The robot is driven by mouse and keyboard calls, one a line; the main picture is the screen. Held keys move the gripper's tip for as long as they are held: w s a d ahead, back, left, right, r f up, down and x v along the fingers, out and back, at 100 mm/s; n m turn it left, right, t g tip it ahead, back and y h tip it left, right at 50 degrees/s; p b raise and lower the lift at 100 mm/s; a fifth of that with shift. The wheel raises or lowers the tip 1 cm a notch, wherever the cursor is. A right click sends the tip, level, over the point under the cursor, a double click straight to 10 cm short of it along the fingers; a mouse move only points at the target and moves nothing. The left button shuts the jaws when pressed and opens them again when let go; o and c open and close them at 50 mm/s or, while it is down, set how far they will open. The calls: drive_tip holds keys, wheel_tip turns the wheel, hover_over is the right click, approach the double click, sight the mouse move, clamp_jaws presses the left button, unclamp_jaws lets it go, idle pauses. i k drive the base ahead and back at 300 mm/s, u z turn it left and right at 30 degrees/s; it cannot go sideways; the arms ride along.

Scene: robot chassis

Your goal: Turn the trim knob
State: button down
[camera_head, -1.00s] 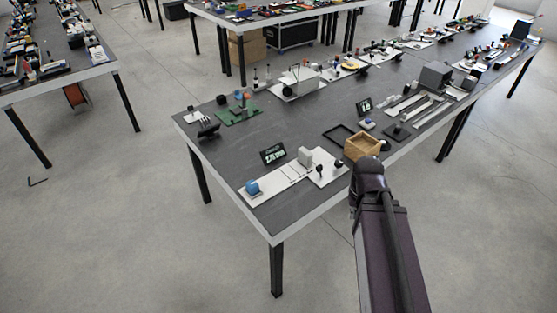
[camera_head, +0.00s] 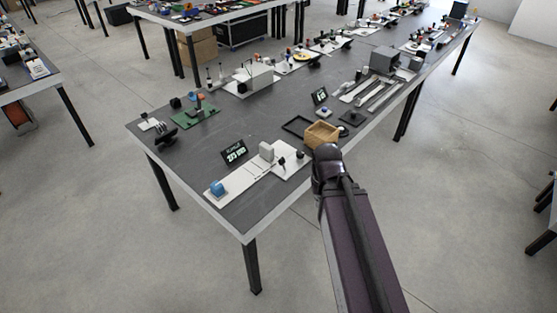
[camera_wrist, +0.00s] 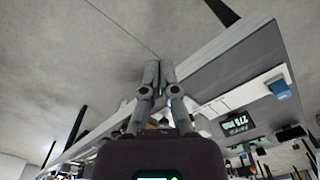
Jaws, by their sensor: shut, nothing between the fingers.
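I cannot tell for sure which part is the trim knob. Small black knobs (camera_head: 282,161) stand on a white plate at the near side of the dark table (camera_head: 188,160). A longer white strip (camera_head: 241,179) beside it carries a blue block (camera_head: 217,188) and a grey block (camera_head: 266,150), with a lit display (camera_head: 234,152) behind. In the wrist view, the blue block (camera_wrist: 279,89) and display (camera_wrist: 236,122) are at the right. My gripper (camera_wrist: 159,66) is shut and empty, apart from all of these. In the head view my arm hides its fingers.
An open wooden box (camera_head: 321,136) stands at the near table edge, close to my arm's end. A second small display (camera_head: 320,96) is behind it. Several other devices fill the table's far part.

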sight(301, 154)
drive_tip(key=k, duration=1.35)
drive_tip(key=z, duration=0.4)
drive_tip(key=i, duration=1.8)
drive_tip(key=u, duration=0.65)
